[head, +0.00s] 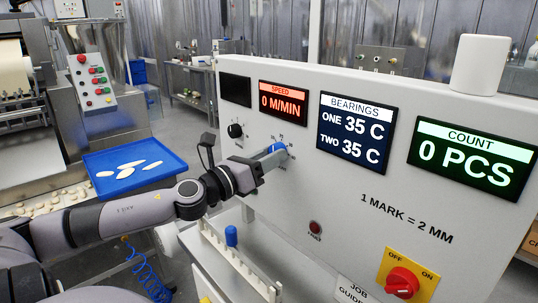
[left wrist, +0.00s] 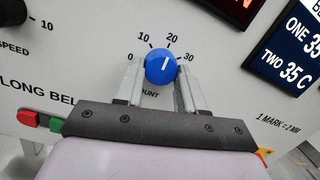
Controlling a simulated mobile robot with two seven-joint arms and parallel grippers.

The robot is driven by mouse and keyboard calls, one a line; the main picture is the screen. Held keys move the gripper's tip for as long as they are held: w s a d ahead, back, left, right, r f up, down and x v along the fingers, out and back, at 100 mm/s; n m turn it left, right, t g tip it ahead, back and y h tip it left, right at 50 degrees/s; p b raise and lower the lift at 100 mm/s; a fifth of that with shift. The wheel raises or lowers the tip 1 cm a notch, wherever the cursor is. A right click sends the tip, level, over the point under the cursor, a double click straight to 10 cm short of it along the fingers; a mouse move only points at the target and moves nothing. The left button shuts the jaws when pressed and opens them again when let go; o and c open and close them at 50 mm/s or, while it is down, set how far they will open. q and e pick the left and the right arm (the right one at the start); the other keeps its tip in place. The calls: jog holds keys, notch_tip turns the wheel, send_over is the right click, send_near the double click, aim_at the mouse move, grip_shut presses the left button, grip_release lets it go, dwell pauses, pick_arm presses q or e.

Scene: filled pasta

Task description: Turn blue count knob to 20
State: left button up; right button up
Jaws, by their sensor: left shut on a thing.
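The blue count knob (left wrist: 161,70) sits on the white panel, ringed by marks 0, 10, 20 and 30. Its white line points up and slightly right, roughly toward the 20. My left gripper (left wrist: 161,82) is shut on the knob, with one finger on each side. In the head view the knob (head: 277,148) shows at the tip of my left gripper (head: 275,153), which partly hides its scale. The count display (head: 472,159) reads 0 PCS. My right gripper is out of view.
A black speed knob (head: 235,130) is to the left of the blue one. A red-and-yellow off/on switch (head: 402,281) and a small red button (head: 315,228) are lower on the panel. A rack with a blue-topped item (head: 231,236) stands below my left arm.

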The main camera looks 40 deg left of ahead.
pick_arm(q)
jog(key=shift+m, duration=0.3)
jog(key=o, duration=1)
jog(key=shift+o, duration=0.2)
jog(key=s, duration=0.7)
jog(key=shift+a+f, duration=0.35)
jog(key=shift+f, duration=0.1)
